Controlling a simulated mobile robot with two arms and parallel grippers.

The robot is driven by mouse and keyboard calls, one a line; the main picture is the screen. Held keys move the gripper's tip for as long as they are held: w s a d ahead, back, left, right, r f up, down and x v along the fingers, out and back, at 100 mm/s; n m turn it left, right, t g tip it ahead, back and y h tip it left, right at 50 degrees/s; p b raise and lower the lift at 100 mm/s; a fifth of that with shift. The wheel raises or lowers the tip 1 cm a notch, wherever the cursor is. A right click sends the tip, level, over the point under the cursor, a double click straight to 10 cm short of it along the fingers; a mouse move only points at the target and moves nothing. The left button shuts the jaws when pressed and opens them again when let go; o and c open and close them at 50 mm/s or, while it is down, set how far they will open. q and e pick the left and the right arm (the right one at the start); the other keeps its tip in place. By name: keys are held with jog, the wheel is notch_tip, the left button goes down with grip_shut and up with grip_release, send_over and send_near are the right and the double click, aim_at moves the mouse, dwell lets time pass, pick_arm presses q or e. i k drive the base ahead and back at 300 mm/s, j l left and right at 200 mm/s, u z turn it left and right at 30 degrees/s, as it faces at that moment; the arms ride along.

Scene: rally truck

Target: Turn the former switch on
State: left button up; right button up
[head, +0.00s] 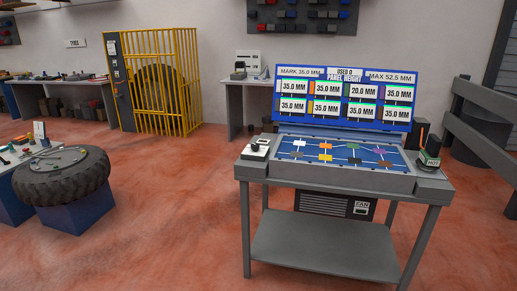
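No switch is plainly labelled as the former's in the head view. A grey workbench (326,249) stands right of centre, with a blue panel (345,167) set in its top. A small white box with a black knob (255,147) sits at the bench's left end. A dark block with a green part (430,152) and a small white label stands at its right end. A dark slatted unit with a fan label (361,208) hangs under the top. Switch positions are too small to tell. Neither of my grippers is in view.
A blue display board (345,97) with millimetre readings rises behind the bench. A tyre (64,174) lies on a blue stand at left. A yellow cage (178,80) stands at the back wall. A grey rail (482,124) is at right. Red floor (160,235) is clear in front.

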aim_at(254, 146)
jog(key=i+j, duration=0.15)
jog(key=i, duration=0.3)
jog(key=i+j, duration=0.15)
jog(key=i, duration=0.3)
jog(key=i+j, duration=0.15)
jog(key=i, duration=0.3)
